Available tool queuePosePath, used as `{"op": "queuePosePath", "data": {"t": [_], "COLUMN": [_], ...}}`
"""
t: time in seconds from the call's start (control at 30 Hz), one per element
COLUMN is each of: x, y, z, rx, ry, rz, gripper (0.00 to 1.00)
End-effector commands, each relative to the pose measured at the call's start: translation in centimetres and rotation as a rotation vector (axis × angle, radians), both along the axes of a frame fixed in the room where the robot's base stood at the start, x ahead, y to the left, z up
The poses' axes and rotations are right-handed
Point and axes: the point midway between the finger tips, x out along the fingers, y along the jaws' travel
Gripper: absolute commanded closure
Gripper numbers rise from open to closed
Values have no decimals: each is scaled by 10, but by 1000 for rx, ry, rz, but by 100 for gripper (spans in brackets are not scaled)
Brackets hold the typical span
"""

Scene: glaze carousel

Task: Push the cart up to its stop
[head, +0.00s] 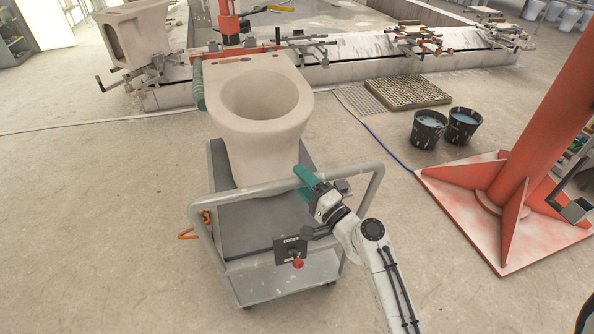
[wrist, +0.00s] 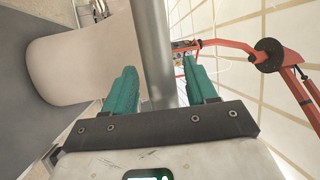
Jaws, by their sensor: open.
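The cart (head: 275,290) is grey, with a flat deck and a tubular handle (head: 375,185) across its near end. A pale unglazed toilet bowl (head: 225,135) stands upright on the deck. My gripper (head: 303,178), with teal fingers, is at the handle's top bar. In the wrist view the grey bar (wrist: 152,50) runs between the two open fingers (wrist: 158,85); I cannot tell whether either touches it. The bowl also shows at left there (wrist: 75,65). The bowl hides the cart's far end, and I cannot make out the stop.
A concrete-edged basin (head: 345,72) with several clamps runs beyond the cart. A red post (head: 229,22) stands behind the bowl. Two black buckets (head: 428,128) and a grate (head: 408,92) are to the right, with a large red column base (head: 470,200). Floor at left is clear.

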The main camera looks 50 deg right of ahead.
Motion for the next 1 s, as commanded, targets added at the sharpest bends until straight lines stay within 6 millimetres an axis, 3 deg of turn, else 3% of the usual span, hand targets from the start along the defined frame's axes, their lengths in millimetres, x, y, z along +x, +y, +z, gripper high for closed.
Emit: {"op": "queuePosePath", "data": {"t": [0.2,0.53,1.0], "x": [19,21,21], "y": [-4,-4,-4], "z": [4,3,3], "rx": [0,0,0], "ry": [0,0,1], "rz": [0,0,0], "gripper": [43,43,88]}}
